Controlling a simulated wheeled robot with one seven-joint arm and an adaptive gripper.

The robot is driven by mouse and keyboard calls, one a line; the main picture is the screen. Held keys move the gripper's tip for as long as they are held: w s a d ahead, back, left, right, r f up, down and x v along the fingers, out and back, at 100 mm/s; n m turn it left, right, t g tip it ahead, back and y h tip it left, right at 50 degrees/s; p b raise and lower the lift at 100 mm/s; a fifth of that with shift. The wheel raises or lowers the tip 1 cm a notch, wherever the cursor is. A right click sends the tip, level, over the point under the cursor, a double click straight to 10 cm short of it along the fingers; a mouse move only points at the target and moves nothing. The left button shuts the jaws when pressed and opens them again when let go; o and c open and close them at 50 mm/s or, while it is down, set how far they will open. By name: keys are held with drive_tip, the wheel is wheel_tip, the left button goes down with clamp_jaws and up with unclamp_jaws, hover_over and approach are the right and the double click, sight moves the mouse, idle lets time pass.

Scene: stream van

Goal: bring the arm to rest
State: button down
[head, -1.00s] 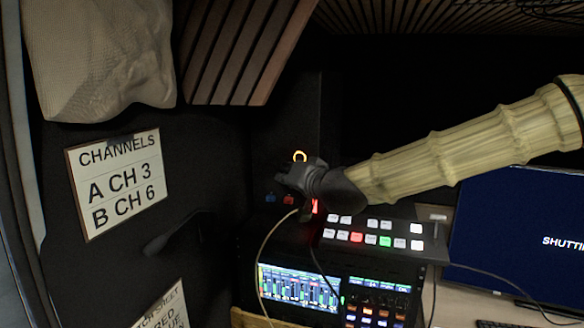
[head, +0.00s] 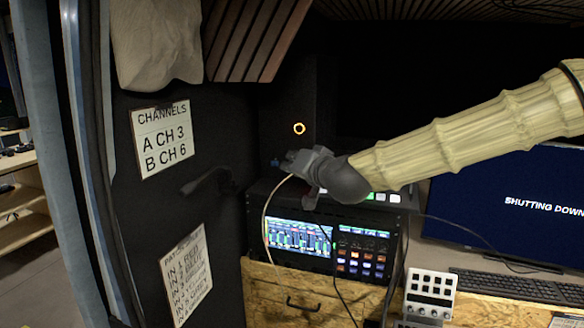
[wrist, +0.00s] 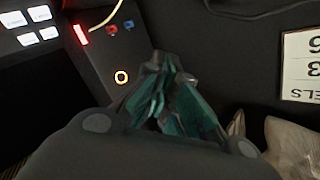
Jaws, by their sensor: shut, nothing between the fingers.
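My gripper (head: 290,162) is at the end of my arm, left of centre in the head view, in front of the rack unit with the lit screen. In the wrist view my gripper (wrist: 160,60) shows its fingers drawn together with nothing between them. My arm in its pale ribbed sleeve reaches in from the right. A glowing orange ring (head: 299,128) is on the dark wall just above the gripper; it also shows in the wrist view (wrist: 121,77) left of the fingertips. The gripper appears apart from it.
A button panel (head: 385,197) sits on the rack unit (head: 298,238), partly hidden by my arm. A monitor (head: 510,205) reading "SHUTTING DOWN" and a keyboard (head: 515,287) are at right. A channels sign (head: 162,138) and a patch sheet (head: 187,275) hang at left. A cable (head: 265,225) runs below the gripper.

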wheel_tip(320, 180, down, 23)
drive_tip(key=s+d+g+h, duration=0.1)
drive_tip(key=s+g+h, duration=0.1)
drive_tip(key=g, duration=0.1)
drive_tip(key=s+d+f+g, duration=0.1)
drive_tip(key=s+d+f, duration=0.1)
drive_tip(key=s+f, duration=0.35)
drive_tip(key=s+d+f+g+h, duration=0.1)
drive_tip(key=s+f+g, duration=0.1)
drive_tip(key=f, duration=0.7)
drive_tip(key=s+d+f+g, duration=0.1)
drive_tip(key=s+d+f, duration=0.15)
drive_tip(key=f, duration=0.45)
drive_tip(key=s+d+f+g+h, duration=0.1)
drive_tip(key=s+d+f+g, duration=0.15)
drive_tip(key=s+f, duration=0.6)
drive_tip(key=s+d+f+g+h, duration=0.1)
drive_tip(key=s+d+f, duration=0.3)
drive_tip(key=s+f, duration=0.4)
drive_tip(key=s+d+f+g+h, duration=0.1)
drive_tip(key=s+d+f+g, duration=0.1)
drive_tip(key=s, duration=0.8)
drive_tip(key=s+d+f+n+g+h, duration=0.1)
drive_tip(key=s+d+f+g, duration=0.1)
drive_tip(key=s+d+f, duration=0.2)
drive_tip(key=s+d, duration=0.3)
drive_tip(key=s, duration=0.2)
drive_tip(key=shift+s+d, duration=0.25)
drive_tip(key=shift+s, duration=0.1)
